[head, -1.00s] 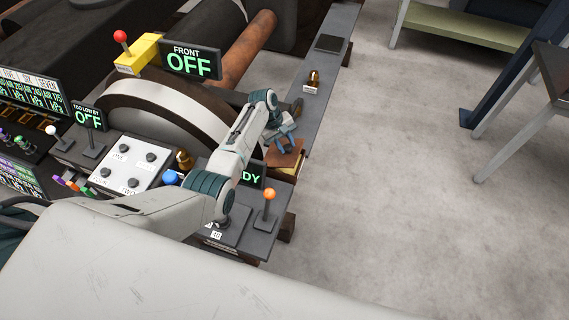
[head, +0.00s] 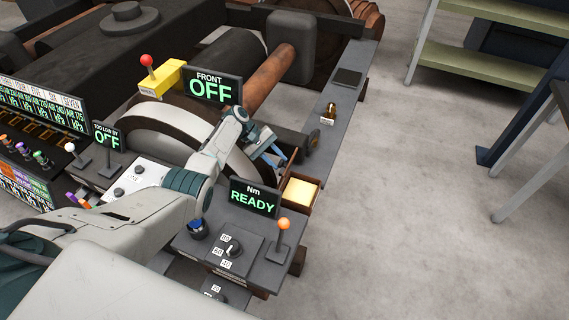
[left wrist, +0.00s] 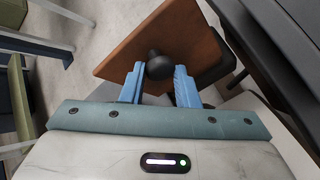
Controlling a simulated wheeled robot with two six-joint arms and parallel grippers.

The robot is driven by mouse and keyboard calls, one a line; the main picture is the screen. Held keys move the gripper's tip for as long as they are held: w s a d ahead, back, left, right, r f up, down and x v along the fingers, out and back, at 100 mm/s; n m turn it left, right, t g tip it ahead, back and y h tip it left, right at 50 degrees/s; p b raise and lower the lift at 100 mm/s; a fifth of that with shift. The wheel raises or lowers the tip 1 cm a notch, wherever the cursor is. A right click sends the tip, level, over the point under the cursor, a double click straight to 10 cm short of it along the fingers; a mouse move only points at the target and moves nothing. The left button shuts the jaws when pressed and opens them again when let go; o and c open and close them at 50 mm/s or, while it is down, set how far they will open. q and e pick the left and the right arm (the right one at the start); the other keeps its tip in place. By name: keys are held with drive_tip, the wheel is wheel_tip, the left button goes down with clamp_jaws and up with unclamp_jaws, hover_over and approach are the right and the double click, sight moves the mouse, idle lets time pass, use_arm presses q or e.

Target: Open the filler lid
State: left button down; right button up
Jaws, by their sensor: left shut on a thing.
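The filler lid is a brown square plate (left wrist: 188,38) with a black round knob (left wrist: 159,65) in the left wrist view. In the head view the lid (head: 291,162) shows as a thin brown edge, raised and tilted up on the left side of the filler box (head: 316,201). The box is uncovered and shows a pale yellow inside. My left gripper (head: 272,154) is beside the box opening. In the left wrist view its two blue fingers (left wrist: 160,82) are shut on the lid's knob. My right gripper is not in view.
A READY sign (head: 253,198) and an orange-tipped lever (head: 284,232) stand in front of the box. A FRONT OFF sign (head: 212,87) stands behind my arm. A small brass fitting (head: 328,115) sits further along the grey ledge. The floor (head: 420,220) to the right is clear.

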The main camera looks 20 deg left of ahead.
use_arm(q)
drive_tip(key=shift+s+a+f+b, duration=0.2)
drive_tip(key=shift+a+f+b, duration=0.15)
drive_tip(key=shift+a+f, duration=0.35)
drive_tip(key=shift+s+a+f+b, duration=0.2)
drive_tip(key=shift+a+f+b, duration=0.15)
drive_tip(key=shift+a+f, duration=0.35)
drive_tip(key=shift+a, duration=0.15)
drive_tip(key=c, duration=1.2)
unclamp_jaws()
drive_tip(key=shift+r, duration=0.1)
drive_tip(key=shift+o, duration=0.5)
drive_tip(key=shift+r, duration=0.2)
drive_tip(key=v, duration=0.7)
drive_tip(key=shift+w+a+r+b, duration=0.2)
drive_tip(key=shift+r+b, duration=0.1)
drive_tip(key=shift+b, duration=0.15)
